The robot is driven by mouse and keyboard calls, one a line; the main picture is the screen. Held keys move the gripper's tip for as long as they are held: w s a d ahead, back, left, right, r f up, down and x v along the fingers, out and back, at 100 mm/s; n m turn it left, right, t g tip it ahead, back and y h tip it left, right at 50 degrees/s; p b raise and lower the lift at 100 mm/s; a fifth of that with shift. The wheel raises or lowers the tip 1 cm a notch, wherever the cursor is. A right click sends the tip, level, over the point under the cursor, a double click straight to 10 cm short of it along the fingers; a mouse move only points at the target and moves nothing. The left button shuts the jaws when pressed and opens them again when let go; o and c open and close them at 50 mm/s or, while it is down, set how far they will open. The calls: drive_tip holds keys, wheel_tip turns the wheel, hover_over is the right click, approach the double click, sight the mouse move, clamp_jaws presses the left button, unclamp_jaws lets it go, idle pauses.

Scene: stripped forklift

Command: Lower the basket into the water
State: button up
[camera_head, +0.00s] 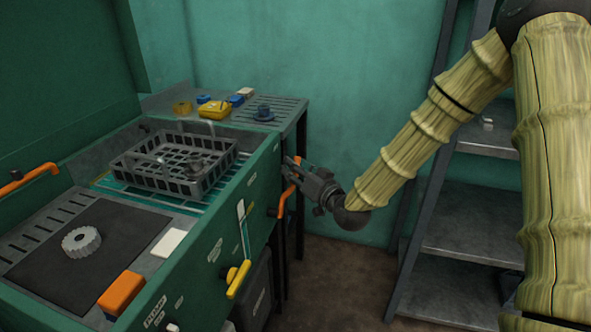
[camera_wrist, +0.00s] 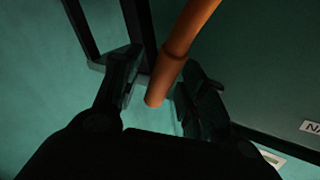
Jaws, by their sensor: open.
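My gripper (camera_head: 293,172) is at the right side of the station's green front panel, beside an orange handle (camera_head: 284,200). In the wrist view the orange handle (camera_wrist: 177,60) runs between my two open fingers (camera_wrist: 160,92). I cannot tell whether either finger touches it.
The green station front carries a yellow lever (camera_head: 239,279). On top are an orange block (camera_head: 121,293), a white pad (camera_head: 168,242) and a pale gear (camera_head: 81,240). Small yellow and blue items (camera_head: 214,107) stand at the back. A grey shelf rack (camera_head: 470,235) stands right.

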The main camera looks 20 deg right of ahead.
drive_tip(key=shift+w, duration=0.2)
clamp_jaws()
drive_tip(key=shift+a, duration=0.15)
